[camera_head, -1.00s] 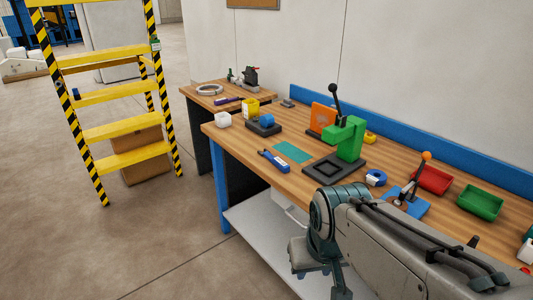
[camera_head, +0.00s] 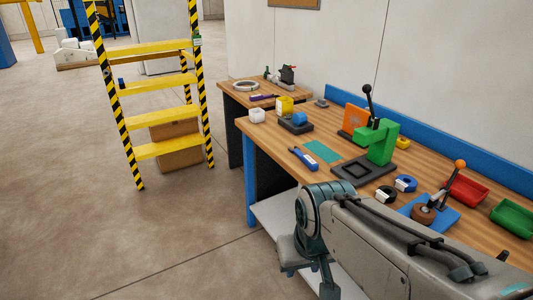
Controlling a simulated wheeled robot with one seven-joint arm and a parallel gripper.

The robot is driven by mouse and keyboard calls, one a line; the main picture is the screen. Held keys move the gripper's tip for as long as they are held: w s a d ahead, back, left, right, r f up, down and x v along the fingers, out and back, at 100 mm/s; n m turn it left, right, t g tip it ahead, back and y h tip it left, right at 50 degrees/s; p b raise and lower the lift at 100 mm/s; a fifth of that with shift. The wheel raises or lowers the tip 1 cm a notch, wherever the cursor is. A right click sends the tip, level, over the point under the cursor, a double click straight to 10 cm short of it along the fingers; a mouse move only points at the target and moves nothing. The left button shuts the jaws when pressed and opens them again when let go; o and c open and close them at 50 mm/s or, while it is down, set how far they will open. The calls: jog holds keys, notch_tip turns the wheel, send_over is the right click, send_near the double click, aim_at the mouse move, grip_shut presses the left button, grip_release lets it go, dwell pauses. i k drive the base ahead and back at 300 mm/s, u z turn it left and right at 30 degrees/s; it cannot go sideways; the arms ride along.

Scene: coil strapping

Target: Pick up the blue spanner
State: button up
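A slim blue tool (camera_head: 303,158), the likeliest match for the blue spanner, lies flat near the front edge of the long wooden workbench (camera_head: 275,143). It is left of a teal mat and has a paler end; its exact shape is too small to make out. My arm reaches in from the lower right, in front of the bench, with its end bent downward below the tool and apart from it. The finger area of my gripper is not clear at the bottom edge, so its opening cannot be told.
Blue tape (camera_head: 405,183), a lever tool on a blue base (camera_head: 432,213) and a red bin (camera_head: 467,190) are to the right. A yellow step ladder (camera_head: 160,115) stands left; the floor between is clear.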

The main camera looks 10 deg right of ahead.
aim_at(311, 163)
jog(key=u, duration=0.4)
jog(key=i, duration=3.45)
jog(key=z, duration=4.75)
